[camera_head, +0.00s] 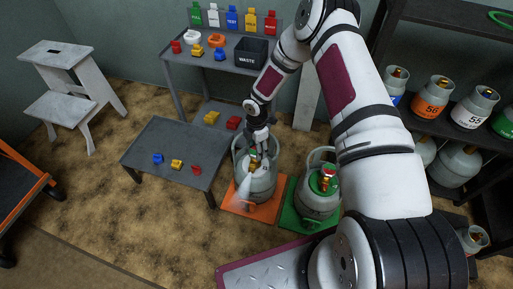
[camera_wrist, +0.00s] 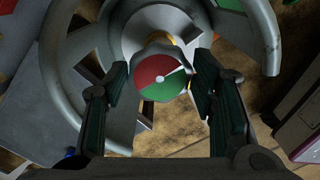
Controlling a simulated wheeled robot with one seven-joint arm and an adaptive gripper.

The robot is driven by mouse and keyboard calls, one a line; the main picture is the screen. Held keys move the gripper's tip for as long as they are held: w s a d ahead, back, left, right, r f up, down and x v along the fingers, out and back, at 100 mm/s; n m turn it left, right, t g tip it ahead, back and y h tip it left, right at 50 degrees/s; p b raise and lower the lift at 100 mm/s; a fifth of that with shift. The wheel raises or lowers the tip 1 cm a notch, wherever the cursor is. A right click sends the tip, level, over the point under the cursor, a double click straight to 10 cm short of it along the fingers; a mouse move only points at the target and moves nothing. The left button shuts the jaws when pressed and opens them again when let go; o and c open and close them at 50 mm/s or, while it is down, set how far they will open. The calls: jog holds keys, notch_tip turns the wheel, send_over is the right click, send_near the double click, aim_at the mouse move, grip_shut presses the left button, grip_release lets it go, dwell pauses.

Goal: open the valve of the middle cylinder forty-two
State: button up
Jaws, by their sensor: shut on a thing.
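A grey gas cylinder (camera_head: 262,187) stands upright on an orange mat (camera_head: 232,205). Its number cannot be read. My gripper (camera_head: 260,146) reaches down into its collar from above. In the wrist view, the valve knob (camera_wrist: 150,90) sits between the two fingers of my gripper (camera_wrist: 161,84), which is shut on it. The knob's face is part red, part green, with a white pointer toward the upper right, near the red-green border. The round collar (camera_wrist: 62,62) surrounds the knob. A pale streak shows at the cylinder's lower left in the head view.
A second cylinder (camera_head: 318,198) with a green top stands close on the right on a green mat (camera_head: 291,215). A low grey table (camera_head: 150,140) with small coloured pieces is on the left. A workbench with a waste bin (camera_head: 251,52) is behind; a cylinder shelf (camera_head: 455,95) is right.

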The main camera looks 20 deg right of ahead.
jog(key=shift+d+n, duration=0.1)
jog(key=shift+n, duration=0.2)
jog(key=o, duration=1.1)
jog(key=shift+o, duration=0.2)
notch_tip(320, 180, up, 12)
